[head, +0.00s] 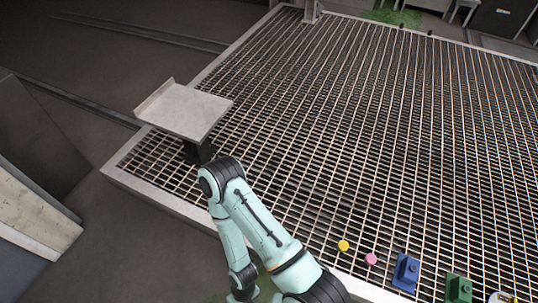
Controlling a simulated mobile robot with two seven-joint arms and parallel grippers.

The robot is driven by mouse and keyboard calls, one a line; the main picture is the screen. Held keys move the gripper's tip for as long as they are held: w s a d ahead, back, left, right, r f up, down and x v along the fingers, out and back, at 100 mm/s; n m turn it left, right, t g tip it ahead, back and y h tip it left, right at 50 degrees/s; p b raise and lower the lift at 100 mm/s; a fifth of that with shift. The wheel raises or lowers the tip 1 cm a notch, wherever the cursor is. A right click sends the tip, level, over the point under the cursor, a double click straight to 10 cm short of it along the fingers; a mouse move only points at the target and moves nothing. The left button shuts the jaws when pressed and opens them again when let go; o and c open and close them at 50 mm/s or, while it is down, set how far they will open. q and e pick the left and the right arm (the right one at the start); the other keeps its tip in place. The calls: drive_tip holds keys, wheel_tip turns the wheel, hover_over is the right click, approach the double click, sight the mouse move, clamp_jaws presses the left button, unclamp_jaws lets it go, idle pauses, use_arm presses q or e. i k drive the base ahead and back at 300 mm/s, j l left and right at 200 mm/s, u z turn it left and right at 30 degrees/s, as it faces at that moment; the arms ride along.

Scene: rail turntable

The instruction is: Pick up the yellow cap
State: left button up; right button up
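A small round yellow piece, which looks like the yellow cap (343,245), sits near the front edge of the metal grating (330,120), low in the head view right of centre. It stands apart from the things beside it. One of my mint-green arms rises from the bottom of the view, bends at the elbow and runs back down, left of the yellow cap. Its gripper is not visible. My other gripper is not in view either. Nothing is seen touching the yellow cap.
Right of the yellow cap are a pink round piece (371,259), a blue block (405,272), a green block (459,288) and a pale item (502,297) cut off by the lower edge. A grey raised platform (185,110) stands at the grating's left corner. Most grating is clear.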

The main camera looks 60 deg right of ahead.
sight(342, 245)
drive_tip(key=i+z, duration=0.1)
drive_tip(key=z, duration=0.4)
drive_tip(key=i+z, duration=0.15)
drive_tip(key=z, duration=0.3)
drive_tip(key=j+z, duration=0.15)
drive_tip(key=z, duration=2.1)
drive_tip(key=i+l+z, duration=0.15)
drive_tip(key=z, duration=0.3)
drive_tip(key=i+z, duration=0.15)
drive_tip(key=z, duration=0.35)
drive_tip(key=i+l+z, duration=0.1)
drive_tip(key=z, duration=0.35)
drive_tip(key=i+j, duration=0.05)
